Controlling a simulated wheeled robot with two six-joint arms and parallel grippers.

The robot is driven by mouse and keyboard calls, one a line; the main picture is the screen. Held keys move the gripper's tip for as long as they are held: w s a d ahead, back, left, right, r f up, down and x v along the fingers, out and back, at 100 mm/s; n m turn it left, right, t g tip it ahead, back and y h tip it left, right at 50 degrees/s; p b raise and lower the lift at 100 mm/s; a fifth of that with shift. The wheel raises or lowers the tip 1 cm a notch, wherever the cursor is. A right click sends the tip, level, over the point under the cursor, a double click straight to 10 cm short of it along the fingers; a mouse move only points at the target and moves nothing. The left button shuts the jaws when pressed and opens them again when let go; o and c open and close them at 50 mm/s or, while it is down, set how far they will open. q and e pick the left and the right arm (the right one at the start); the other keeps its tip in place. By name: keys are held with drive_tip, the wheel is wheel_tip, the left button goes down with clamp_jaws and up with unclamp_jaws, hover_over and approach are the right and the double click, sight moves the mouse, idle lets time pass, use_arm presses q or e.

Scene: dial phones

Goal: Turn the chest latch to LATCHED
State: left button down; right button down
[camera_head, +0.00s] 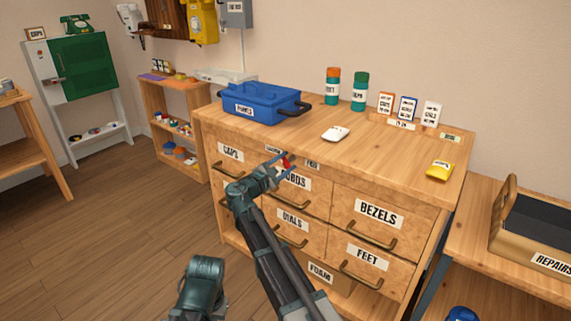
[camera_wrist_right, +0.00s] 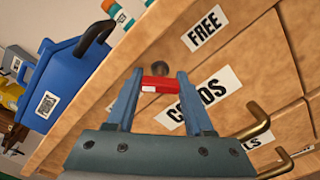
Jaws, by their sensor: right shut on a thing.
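The chest (camera_head: 412,267) is a wooden drawer cabinet, and its latch is a small red handle (camera_head: 287,162) on the front, just under the top edge. A FREE label (camera_head: 312,164) sits right of the latch, and a small label too blurred to read (camera_head: 272,150) sits to its left. My right gripper (camera_head: 284,165) is at the latch. In the right wrist view the red latch handle (camera_wrist_right: 160,83) lies between the two blue fingers of the gripper (camera_wrist_right: 159,88), which is shut on it.
A blue toolbox (camera_head: 262,103), a white object (camera_head: 335,133), bottles, small boxes and a yellow item (camera_head: 439,171) stand on the chest top. Drawer handles (camera_head: 371,236) stick out below the latch. A repairs crate (camera_head: 540,235) is at the right.

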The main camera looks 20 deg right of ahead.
drive_tip(key=shift+n, duration=0.5)
drive_tip(key=c, duration=0.6)
unclamp_jaws()
drive_tip(key=shift+o, duration=0.2)
drive_tip(key=shift+s, duration=0.1)
